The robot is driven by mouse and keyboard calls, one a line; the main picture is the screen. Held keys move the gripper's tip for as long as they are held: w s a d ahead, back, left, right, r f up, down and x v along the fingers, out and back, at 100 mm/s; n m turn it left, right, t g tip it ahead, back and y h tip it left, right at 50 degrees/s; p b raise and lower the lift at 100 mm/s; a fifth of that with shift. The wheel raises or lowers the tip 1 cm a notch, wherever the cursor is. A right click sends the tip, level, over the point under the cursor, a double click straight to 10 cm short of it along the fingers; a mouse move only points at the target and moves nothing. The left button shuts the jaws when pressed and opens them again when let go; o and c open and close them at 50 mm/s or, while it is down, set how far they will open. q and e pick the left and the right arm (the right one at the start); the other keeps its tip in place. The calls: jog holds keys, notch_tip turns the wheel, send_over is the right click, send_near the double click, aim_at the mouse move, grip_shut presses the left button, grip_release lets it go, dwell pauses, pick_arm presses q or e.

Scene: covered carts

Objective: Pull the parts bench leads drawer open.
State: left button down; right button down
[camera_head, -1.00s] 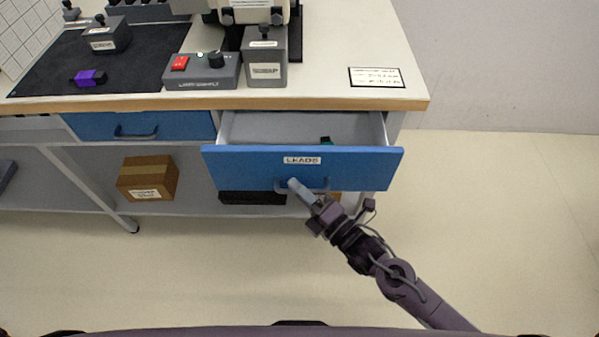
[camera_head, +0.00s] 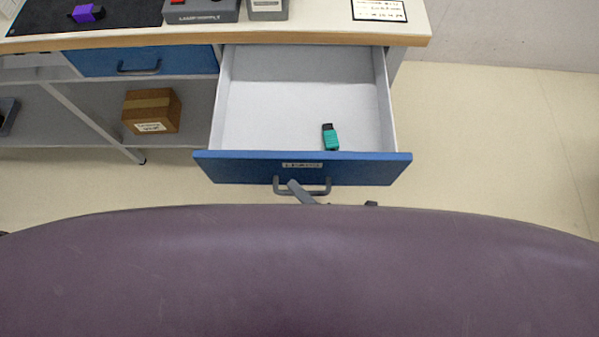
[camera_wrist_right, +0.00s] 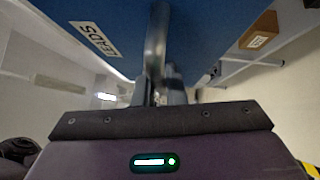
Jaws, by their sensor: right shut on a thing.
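The leads drawer (camera_head: 235,168) of the parts bench stands far out, its blue front carrying a "LEADS" label. Its pale inside (camera_head: 270,100) shows from above, with a small teal and black part (camera_head: 330,138) lying near the front. My right gripper (camera_head: 301,191) is at the drawer's grey bar handle (camera_head: 325,188), mostly hidden behind my own body. In the right wrist view the gripper (camera_wrist_right: 160,92) is shut on the handle (camera_wrist_right: 157,45), close under the blue drawer front (camera_wrist_right: 215,25). My left gripper is not in view.
A second blue drawer (camera_head: 100,62) to the left is shut. A cardboard box (camera_head: 152,110) sits on the lower shelf. The bench top (camera_head: 320,32) holds a purple part (camera_head: 88,13) on a black mat. Floor to the right (camera_head: 490,140) is clear.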

jog(key=c, duration=1.5)
grip_release()
jog(key=b+v, duration=0.1)
jog(key=v, duration=0.7)
